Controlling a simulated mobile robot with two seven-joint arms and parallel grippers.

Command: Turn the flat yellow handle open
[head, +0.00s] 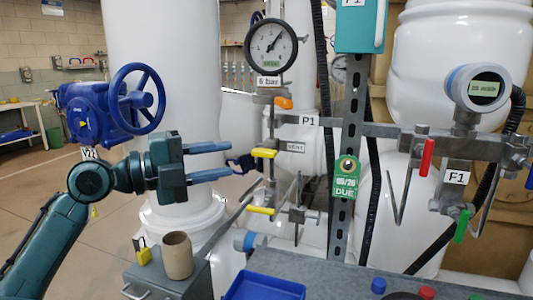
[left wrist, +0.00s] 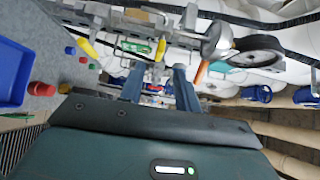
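Two yellow handles sit on the thin vertical pipe below the gauge: an upper one (head: 264,152) by the "VENT" label and a lower one (head: 260,210). Which is meant by flat is unclear. In the left wrist view the upper handle (left wrist: 160,50) lies beyond the gap between my fingers, and the lower handle (left wrist: 88,48) is left of it. My left gripper (head: 209,161) is open and empty, its blue fingers pointing right toward the upper handle and apparently short of it. It also shows in the left wrist view (left wrist: 159,84). My right gripper is not in view.
An orange handle (head: 283,103) and the pressure gauge (head: 271,46) are above. A blue handwheel valve (head: 137,98) is just above my left arm. A slotted post (head: 349,130) is to the right.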

